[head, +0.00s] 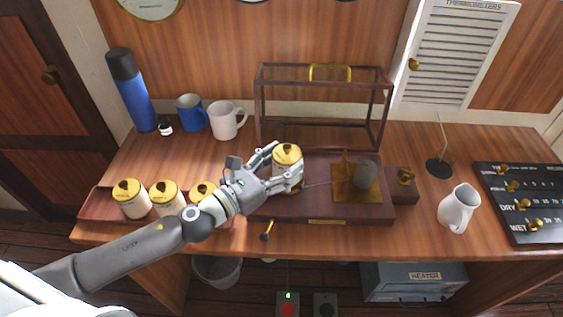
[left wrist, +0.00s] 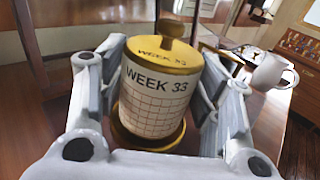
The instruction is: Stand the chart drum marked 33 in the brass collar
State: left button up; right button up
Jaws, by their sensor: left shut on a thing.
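The chart drum marked WEEK 33 (left wrist: 152,92) is white with a brass lid and knob. It is upright between the fingers of my left gripper (left wrist: 158,100), which is shut on it. In the head view the drum (head: 287,158) is over the left part of the dark wooden base (head: 330,212), and my left gripper (head: 272,172) reaches it from the left. The brass collar (left wrist: 146,140) shows as a ring around the drum's bottom in the left wrist view. I cannot tell whether the drum rests fully in it. My right gripper is not in view.
More brass-lidded drums (head: 130,198) stand in a tray at the left. On the base, a brass plate (head: 343,195) carries an upright bracket and a grey cylinder. A glazed case (head: 323,105) stands behind. A white jug (head: 458,208) and a dark panel (head: 525,205) are at the right.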

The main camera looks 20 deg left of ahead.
aim_at(276, 172)
pick_arm(q)
jog(key=shift+f+b, duration=0.5)
jog(key=shift+f, duration=0.05)
dwell(0.8)
jog(key=o, duration=0.8)
jog(key=shift+o, duration=0.2)
jog(key=shift+s+a+f, duration=0.1)
jog(key=shift+b+v, duration=1.25)
jog(key=shift+v, duration=0.75)
jog(key=shift+b+v, duration=2.3)
jog(key=shift+v, duration=0.9)
jog(key=shift+s, duration=0.15)
jog(key=shift+s, duration=0.1)
